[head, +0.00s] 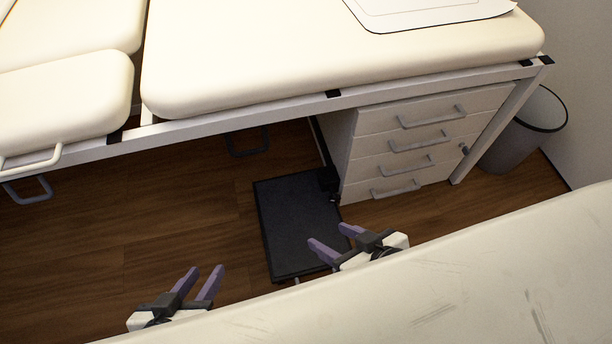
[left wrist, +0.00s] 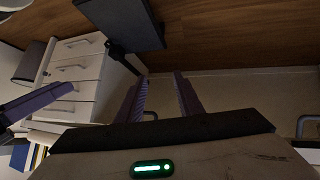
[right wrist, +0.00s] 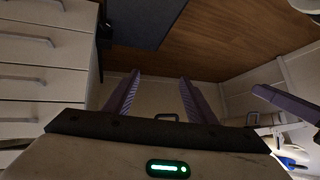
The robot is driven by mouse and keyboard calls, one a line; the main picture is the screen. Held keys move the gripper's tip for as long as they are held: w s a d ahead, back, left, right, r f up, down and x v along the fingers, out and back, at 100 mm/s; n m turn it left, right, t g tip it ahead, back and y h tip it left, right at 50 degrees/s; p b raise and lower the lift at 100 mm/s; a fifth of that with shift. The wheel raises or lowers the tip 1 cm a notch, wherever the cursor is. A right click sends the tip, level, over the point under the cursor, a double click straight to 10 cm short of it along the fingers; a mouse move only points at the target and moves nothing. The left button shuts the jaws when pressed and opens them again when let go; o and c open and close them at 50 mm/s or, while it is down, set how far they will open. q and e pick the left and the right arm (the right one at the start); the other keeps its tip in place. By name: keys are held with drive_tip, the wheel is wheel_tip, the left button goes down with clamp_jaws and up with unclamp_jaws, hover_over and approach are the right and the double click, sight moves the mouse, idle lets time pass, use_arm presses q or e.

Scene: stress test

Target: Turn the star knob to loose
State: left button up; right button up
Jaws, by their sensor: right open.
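I cannot clearly make out a star knob in any view. A small dark knob-like part (head: 464,148) sits at the right edge of the white drawer cabinet (head: 347,160) in the head view; its shape is too small to tell. A dark bracket (head: 328,180) stands at the edge of the black floor plate (head: 290,225), near the cabinet. My left gripper (head: 205,270) is open and empty above the floor at lower left. My right gripper (head: 328,236) is open and empty over the plate's lower right part. Neither touches anything visible.
A cream padded couch (head: 330,55) on a white frame spans the top. A grey bin (head: 520,130) stands right of the cabinet. A large pale scuffed surface (head: 480,270) fills the lower right. Wooden floor (head: 150,220) is clear at left.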

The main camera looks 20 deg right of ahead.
drive_tip(key=w+d+f+g+h+b, duration=0.1)
drive_tip(key=w+d+f+g+b, duration=0.1)
drive_tip(key=d+f, duration=0.25)
drive_tip(key=m+g, duration=0.2)
drive_tip(key=m, duration=0.1)
approach(337, 196)
drive_tip(key=b+x, duration=0.7)
drive_tip(key=x, duration=0.2)
drive_tip(key=shift+w+a+f+b, duration=0.1)
drive_tip(key=shift+w+f+b, duration=0.15)
drive_tip(key=shift+b, duration=0.25)
use_arm(q)
drive_tip(key=w+d+r+m+h, duration=0.1)
drive_tip(key=w+d+h, duration=0.1)
drive_tip(key=d, duration=0.3)
drive_tip(key=shift+w+d+r+h, duration=0.2)
drive_tip(key=shift+w+r+h, duration=0.1)
drive_tip(key=shift+h, duration=0.3)
use_arm(e)
drive_tip(key=shift+s, duration=0.1)
